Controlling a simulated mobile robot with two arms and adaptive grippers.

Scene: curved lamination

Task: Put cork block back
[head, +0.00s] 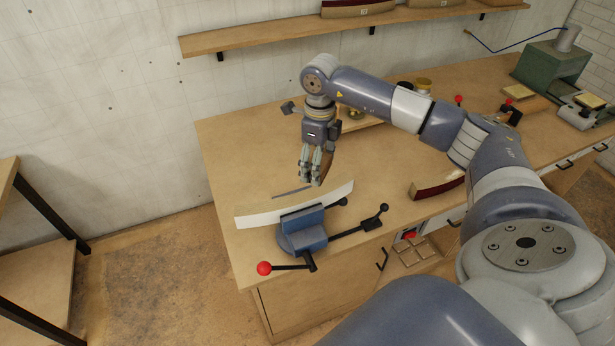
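My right gripper (311,176) hangs pointing down above the bench, behind the blue vise (303,236). Its fingers look closed on a brown block (327,166), which seems to be the cork block. The block shows along the right side of the fingers and is partly hidden by them. My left gripper is not in view.
The wooden bench (235,150) has free room at its left. A dark red curved piece (437,186) lies right of the vise. A vise handle with a red knob (264,268) sticks out front left. A wall shelf (250,38) runs above.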

